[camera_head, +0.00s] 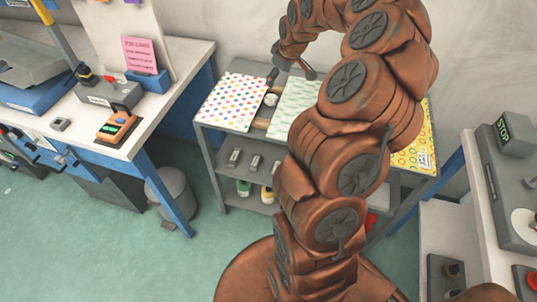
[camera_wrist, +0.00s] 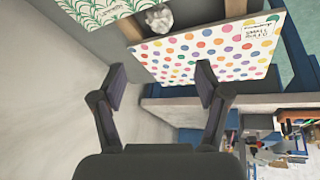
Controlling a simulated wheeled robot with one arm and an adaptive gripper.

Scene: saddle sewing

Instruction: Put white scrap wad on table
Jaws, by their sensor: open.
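The white scrap wad (camera_wrist: 158,17) is a small crumpled ball in the wrist view, near the top edge. It lies on a brown strip between the polka-dot sheet and the green-patterned sheet. In the head view the wad (camera_head: 270,99) shows on the grey shelf unit, just below my gripper. My gripper (camera_wrist: 160,82) is open and empty, its two fingers apart. In the head view my gripper (camera_head: 284,72) is small and partly hidden by the arm. A white-topped table (camera_head: 172,80) with blue legs stands to the left.
The polka-dot sheet (camera_head: 234,102) and green-patterned sheet (camera_head: 295,105) lie on the grey shelf unit (camera_head: 213,148). Bottles stand on its lower shelf. The left table holds an orange device (camera_head: 116,127) and a grey box (camera_head: 110,95). A grey bin (camera_head: 172,190) is below. A wall is behind.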

